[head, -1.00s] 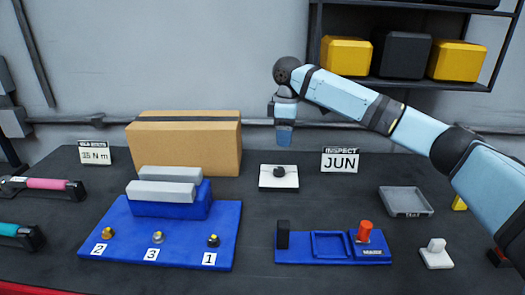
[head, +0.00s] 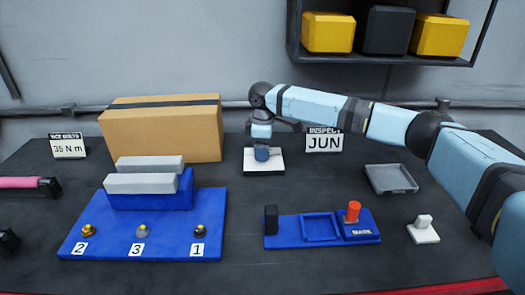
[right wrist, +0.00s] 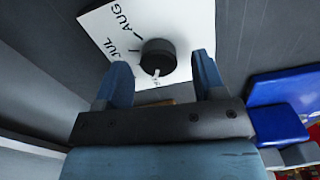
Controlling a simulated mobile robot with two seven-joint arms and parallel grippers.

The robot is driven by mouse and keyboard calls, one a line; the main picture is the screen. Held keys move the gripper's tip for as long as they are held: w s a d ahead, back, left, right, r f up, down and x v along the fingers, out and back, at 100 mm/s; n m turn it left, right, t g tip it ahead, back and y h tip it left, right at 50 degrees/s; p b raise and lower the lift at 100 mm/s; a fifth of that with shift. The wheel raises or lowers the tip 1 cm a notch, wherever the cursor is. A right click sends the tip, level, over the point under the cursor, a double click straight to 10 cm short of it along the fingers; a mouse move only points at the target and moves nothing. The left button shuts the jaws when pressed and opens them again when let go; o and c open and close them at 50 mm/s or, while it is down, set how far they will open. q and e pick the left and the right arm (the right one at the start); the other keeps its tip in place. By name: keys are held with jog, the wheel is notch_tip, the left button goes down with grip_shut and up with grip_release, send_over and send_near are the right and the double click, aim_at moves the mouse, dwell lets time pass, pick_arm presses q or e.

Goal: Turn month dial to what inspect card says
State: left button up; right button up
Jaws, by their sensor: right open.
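The inspect card (head: 323,141) reads JUN and stands at the back of the table, partly behind my right arm. The month dial is a black knob (right wrist: 158,55) on a white plate (head: 250,168). In the right wrist view the plate shows JUL and AUG, and a third label is mostly hidden below the knob. The knob's pale mark points down toward that label. My right gripper (head: 262,154) is above the plate and hides the knob in the head view. In the right wrist view its two fingers (right wrist: 162,78) are open, one on each side of the knob. My left gripper is not in view.
A cardboard box (head: 165,135) stands to the left of the dial. A blue fixture with a red knob (head: 353,211) is in front to the right. A grey tray (head: 391,179) lies further right. A blue board with numbered bolts (head: 142,222) is front left.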

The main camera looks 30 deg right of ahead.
jog(key=shift+f, duration=0.6)
